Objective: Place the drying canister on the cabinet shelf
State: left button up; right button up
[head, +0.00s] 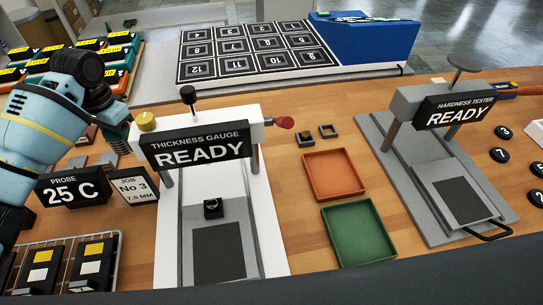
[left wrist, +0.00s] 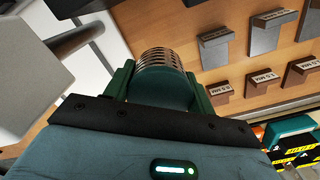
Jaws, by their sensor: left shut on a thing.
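The drying canister (left wrist: 162,62) is a dark green cylinder with a ribbed, slotted metal-looking end. In the left wrist view it sits between the two green fingers of my left gripper (left wrist: 160,88), which is shut on it. In the head view my left gripper (head: 116,112) is at the left, above the bench and left of the thickness gauge. The canister is hard to tell apart from the gripper there. My right gripper is not in view. I cannot make out the cabinet shelf for certain in either view.
The thickness gauge (head: 200,147) stands close to the right of my left gripper. A probe sign (head: 70,188), job card (head: 132,187) and wire rack (head: 65,265) are below it. Orange (head: 335,174) and green (head: 358,232) trays and a hardness tester (head: 430,105) stand further right.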

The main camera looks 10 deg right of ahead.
pick_arm(q)
jog(key=shift+s, duration=0.1)
jog(key=shift+f, duration=0.1)
jog(key=shift+f+b, duration=0.4)
jog(key=shift+f, duration=4.5)
jog(key=shift+f, duration=0.1)
jog(key=o, duration=1)
jog(key=shift+o, duration=0.2)
notch_tip(320, 180, up, 12)
jog(key=shift+r+p, duration=0.15)
jog(key=shift+p, duration=0.35)
jog(key=shift+o, duration=0.4)
